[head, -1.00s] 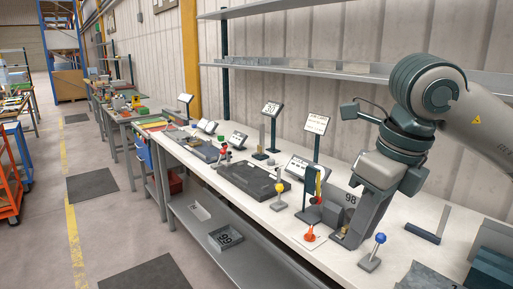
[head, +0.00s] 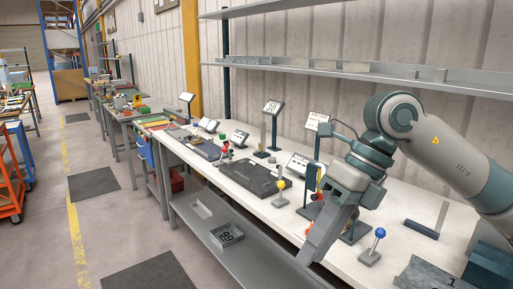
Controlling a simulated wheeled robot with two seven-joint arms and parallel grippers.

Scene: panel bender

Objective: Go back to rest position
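My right gripper (head: 312,252) hangs from the arm that comes in from the right. Its fingers point down and to the left, over the front edge of the white workbench (head: 405,262). I see the fingers from the side, overlapping, so I cannot tell whether they are open or shut. I see no object at the fingertips. It covers part of the bench top behind it, including most of a small orange piece. My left gripper is not in view.
A blue-knobbed lever (head: 379,234) stands just right of my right gripper, and a yellow-knobbed one (head: 281,186) to its left. A black case (head: 248,178) lies on the bench. A grey lower shelf (head: 232,262) runs below.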

